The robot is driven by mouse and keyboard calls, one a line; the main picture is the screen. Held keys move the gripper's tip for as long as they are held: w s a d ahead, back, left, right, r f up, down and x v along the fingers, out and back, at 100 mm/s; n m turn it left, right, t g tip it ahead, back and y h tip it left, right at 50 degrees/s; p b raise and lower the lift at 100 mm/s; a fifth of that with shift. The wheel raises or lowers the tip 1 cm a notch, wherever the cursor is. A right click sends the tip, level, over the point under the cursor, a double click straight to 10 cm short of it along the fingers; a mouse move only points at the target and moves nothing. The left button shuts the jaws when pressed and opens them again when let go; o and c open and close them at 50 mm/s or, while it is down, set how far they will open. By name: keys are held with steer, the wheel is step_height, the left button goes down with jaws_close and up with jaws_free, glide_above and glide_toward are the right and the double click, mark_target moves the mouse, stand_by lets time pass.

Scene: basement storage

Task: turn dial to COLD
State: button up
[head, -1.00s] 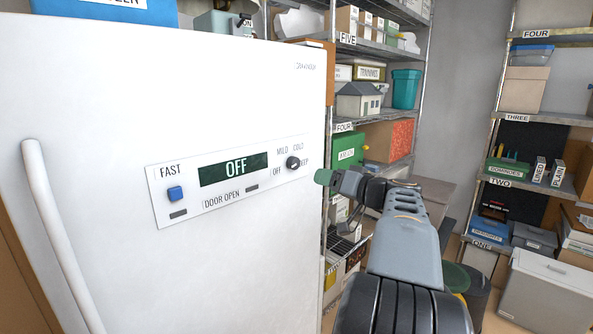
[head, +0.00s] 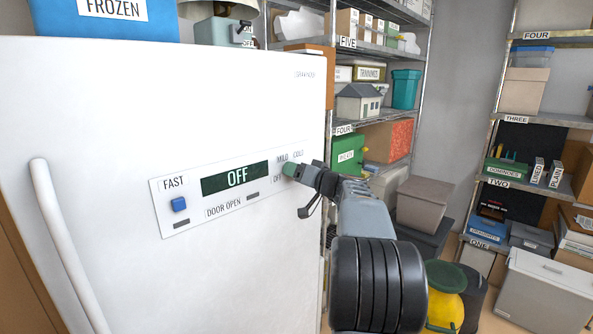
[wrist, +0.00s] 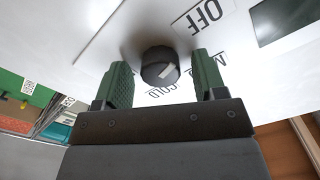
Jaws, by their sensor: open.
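The white freezer's control panel (head: 222,212) carries a dark green display (head: 236,178) reading OFF. The dial (wrist: 160,66) is a round black knob with a white mark on the lower right of its face in the wrist view. Around it are upside-down labels OFF, MILD and COLD; another is mostly covered by the left finger. My gripper (wrist: 164,78) is open with its green fingers on either side of the dial, a small gap showing at each side. In the head view my gripper (head: 290,171) hides the dial.
A blue button (head: 179,204) sits under FAST on the panel's left. The freezer handle (head: 65,240) stands out at far left. Loaded shelves (head: 372,120) stand right of the freezer, and a yellow bin with a green lid (head: 445,300) is on the floor.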

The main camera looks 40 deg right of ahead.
steer(key=shift+w, duration=0.15)
steer(key=c, duration=0.9)
